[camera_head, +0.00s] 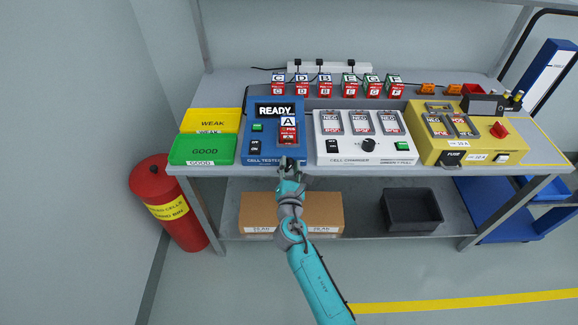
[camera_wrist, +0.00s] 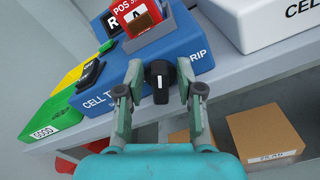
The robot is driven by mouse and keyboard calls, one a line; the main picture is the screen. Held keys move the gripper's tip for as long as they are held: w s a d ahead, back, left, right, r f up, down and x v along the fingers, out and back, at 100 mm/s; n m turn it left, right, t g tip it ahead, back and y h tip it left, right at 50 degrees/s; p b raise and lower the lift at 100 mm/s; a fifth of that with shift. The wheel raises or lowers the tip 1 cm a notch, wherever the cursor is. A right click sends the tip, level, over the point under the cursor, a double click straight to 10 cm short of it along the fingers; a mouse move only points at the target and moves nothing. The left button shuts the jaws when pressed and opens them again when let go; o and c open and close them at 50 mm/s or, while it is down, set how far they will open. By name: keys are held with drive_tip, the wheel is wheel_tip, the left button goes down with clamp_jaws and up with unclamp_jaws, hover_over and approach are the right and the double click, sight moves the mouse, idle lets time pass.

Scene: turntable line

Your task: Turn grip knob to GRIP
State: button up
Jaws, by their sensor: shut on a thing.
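The blue cell tester (camera_head: 262,108) stands on the bench; its screen reads READY. A red and white cell marked A (camera_head: 288,130) sits in its slot and also shows in the wrist view (camera_wrist: 142,18). The black grip knob (camera_wrist: 159,80) is on the tester's front face, with a label ending in "RIP" to its right, partly hidden. My gripper (camera_wrist: 162,92) has one finger on each side of the knob and is shut on it. In the head view my gripper (camera_head: 288,168) covers the knob. The knob's exact setting is hard to read.
The green GOOD tray (camera_head: 205,148) and yellow WEAK tray (camera_head: 212,118) are left of the tester. The white cell charger (camera_head: 365,158) stands close on its right, then a yellow unit (camera_head: 470,145). A cardboard box (camera_head: 325,210) is on the lower shelf.

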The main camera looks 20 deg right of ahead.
drive_tip(key=m, duration=0.4)
drive_tip(key=shift+s+d+f+m, duration=0.1)
drive_tip(key=shift+d+f+m, duration=0.1)
drive_tip(key=shift+m, duration=0.1)
drive_tip(key=m, duration=0.4)
drive_tip(key=shift+f, duration=0.15)
drive_tip(key=shift+m, duration=0.3)
drive_tip(key=shift+a, duration=0.15)
idle(0.4)
drive_tip(key=o, duration=0.8)
drive_tip(key=shift+d+v, duration=0.15)
drive_tip(key=shift+v, duration=2.95)
drive_tip(key=shift+d+v, duration=0.15)
drive_tip(key=shift+v, duration=2.9)
